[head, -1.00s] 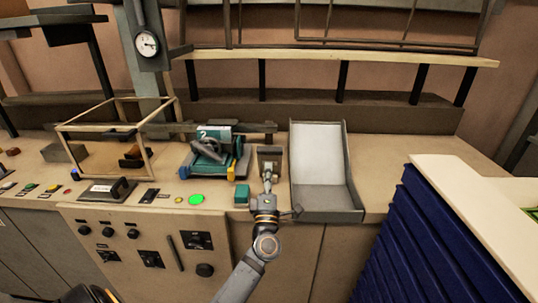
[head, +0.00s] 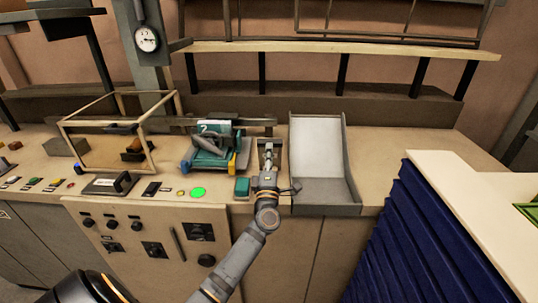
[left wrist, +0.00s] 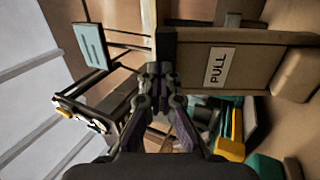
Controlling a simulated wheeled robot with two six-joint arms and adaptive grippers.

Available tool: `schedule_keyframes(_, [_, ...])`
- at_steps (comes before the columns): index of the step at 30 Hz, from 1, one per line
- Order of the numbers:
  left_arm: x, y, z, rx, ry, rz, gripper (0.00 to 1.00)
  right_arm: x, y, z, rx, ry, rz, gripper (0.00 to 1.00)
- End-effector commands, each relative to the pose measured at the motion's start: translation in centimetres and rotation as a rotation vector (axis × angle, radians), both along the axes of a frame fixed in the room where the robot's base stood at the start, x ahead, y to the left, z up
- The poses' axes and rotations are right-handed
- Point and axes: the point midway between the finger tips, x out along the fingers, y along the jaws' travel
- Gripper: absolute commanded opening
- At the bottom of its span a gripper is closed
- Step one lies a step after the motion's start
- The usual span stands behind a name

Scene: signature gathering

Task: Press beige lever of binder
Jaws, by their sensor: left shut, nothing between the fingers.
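The beige lever (left wrist: 245,62) with a white PULL label shows large in the left wrist view, beside a dark strip. In the head view my left gripper and arm cover most of it. My left gripper (left wrist: 155,70) is shut and empty, its fingertips close to the lever's dark edge; I cannot tell whether they touch. In the head view the gripper (head: 267,150) is just right of the teal machine (head: 212,150) marked 2, which looks like the binder. Its yellow part (left wrist: 230,138) shows in the left wrist view. My right gripper is not in view.
A grey open tray (head: 322,197) stands close to the right of my gripper. A teal block (head: 242,187) and a lit green button (head: 198,192) lie to the left. A framed clear box (head: 110,130) stands further left. Blue stacked drawers (head: 410,240) are at the right.

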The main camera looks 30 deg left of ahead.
Motion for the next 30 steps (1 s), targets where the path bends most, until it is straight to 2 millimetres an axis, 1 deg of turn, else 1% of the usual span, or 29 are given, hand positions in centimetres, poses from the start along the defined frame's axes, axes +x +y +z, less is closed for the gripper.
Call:
schedule_keyframes(1, [0.4,0.2,0.8,0.002,-0.002,0.000,0.00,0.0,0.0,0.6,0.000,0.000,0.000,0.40])
schedule_keyframes(6, [2.0,1.2,1.9,0.002,-0.004,0.001,0.00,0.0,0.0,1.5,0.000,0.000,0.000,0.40])
schedule_keyframes(14, [5.3,3.3,3.0,0.003,-0.002,0.002,0.00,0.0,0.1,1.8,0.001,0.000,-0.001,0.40])
schedule_keyframes(18, [7.0,4.3,3.5,0.003,-0.001,0.002,0.00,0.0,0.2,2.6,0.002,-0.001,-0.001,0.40])
schedule_keyframes(21, [8.2,5.0,3.8,-0.002,0.004,0.001,0.00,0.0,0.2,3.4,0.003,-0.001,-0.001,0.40])
schedule_keyframes(24, [9.1,5.6,3.8,-0.043,0.065,0.000,0.00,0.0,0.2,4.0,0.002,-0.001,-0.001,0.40])
schedule_keyframes(27, [9.9,6.1,3.4,-0.073,0.115,-0.001,0.00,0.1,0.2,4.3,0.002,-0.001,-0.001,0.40])
schedule_keyframes(30, [10.6,6.5,3.1,-0.068,0.114,0.002,0.00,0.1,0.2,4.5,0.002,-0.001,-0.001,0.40])
